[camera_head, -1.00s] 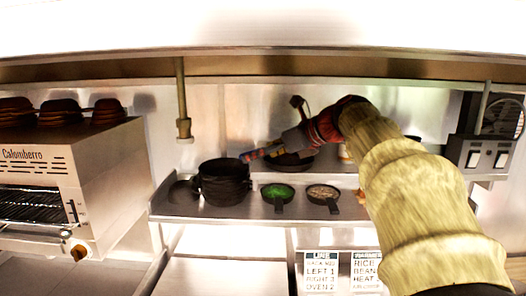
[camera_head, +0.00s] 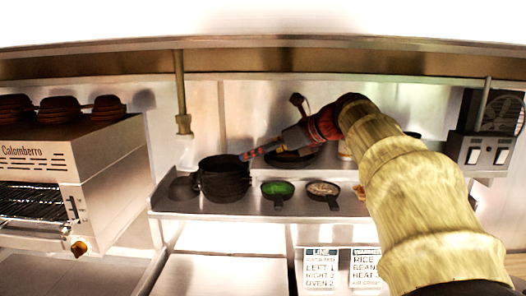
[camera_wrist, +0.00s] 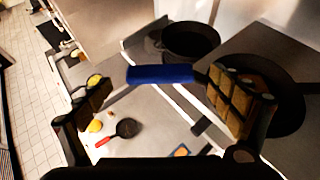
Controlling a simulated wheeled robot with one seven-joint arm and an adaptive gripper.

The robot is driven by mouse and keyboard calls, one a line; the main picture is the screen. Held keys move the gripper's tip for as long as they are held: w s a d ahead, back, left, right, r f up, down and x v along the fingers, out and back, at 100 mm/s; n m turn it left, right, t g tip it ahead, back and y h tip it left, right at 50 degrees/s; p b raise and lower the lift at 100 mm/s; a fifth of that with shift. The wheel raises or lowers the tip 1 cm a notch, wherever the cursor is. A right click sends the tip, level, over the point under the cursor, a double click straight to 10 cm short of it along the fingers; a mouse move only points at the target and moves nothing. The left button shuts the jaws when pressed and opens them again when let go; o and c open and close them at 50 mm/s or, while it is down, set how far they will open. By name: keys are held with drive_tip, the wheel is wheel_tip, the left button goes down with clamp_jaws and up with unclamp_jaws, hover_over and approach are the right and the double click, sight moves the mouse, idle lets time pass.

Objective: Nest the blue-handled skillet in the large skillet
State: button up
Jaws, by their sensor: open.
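The blue handle (camera_wrist: 160,74) lies between the open fingers of my gripper (camera_wrist: 165,103) in the wrist view. It points toward a wide black skillet (camera_wrist: 290,95) at the right, partly hidden by my right finger. In the head view, a dark skillet (camera_head: 292,160) sits on the raised back shelf beneath my gripper (camera_head: 247,156). A deep black pan or stack of pans (camera_head: 224,187) stands to the left on the lower shelf. Another black pan (camera_wrist: 190,42) shows at the top of the wrist view. I cannot tell for sure which pan is the large skillet.
Small pans with green (camera_head: 277,187) and pale (camera_head: 322,189) contents stand on the lower shelf. A toaster oven (camera_head: 60,165) is at the left. A hanging post (camera_head: 182,100) and a switch box (camera_head: 485,154) flank the shelf. A red-handled pan (camera_wrist: 127,128) shows below.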

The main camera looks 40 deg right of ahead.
drive_tip(key=shift+f, duration=0.1)
drive_tip(key=v, duration=1.2)
idle(0.4)
